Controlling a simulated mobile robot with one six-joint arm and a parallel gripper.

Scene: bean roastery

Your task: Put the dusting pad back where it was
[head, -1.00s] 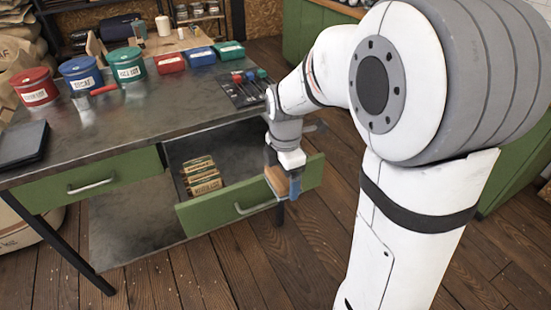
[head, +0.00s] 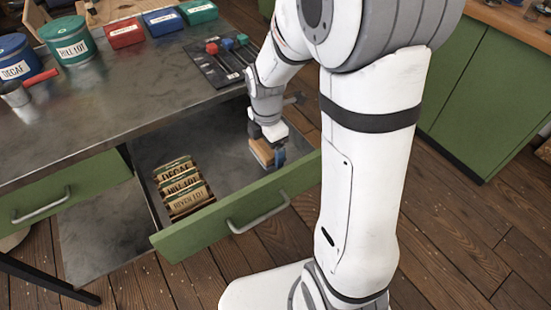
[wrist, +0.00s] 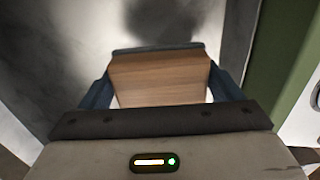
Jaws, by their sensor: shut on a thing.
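The dusting pad (head: 262,152) looks like a wooden block with a dark edge. My gripper (head: 270,158) is shut on it, over the right part of the open drawer (head: 180,238). In the wrist view the pad (wrist: 160,78) sits between the two blue fingers of my gripper (wrist: 160,92), its wooden face towards the camera. Bare grey drawer floor shows beyond it, with a dark shadow. I cannot tell whether the pad touches the floor.
A row of labelled bean packets (head: 183,188) stands in the drawer's left part. The drawer's green front and the worktop edge (head: 180,112) bound the opening. On the worktop are tins (head: 68,42), small boxes (head: 160,21) and a dark mat (head: 208,70) with red and blue-topped tools.

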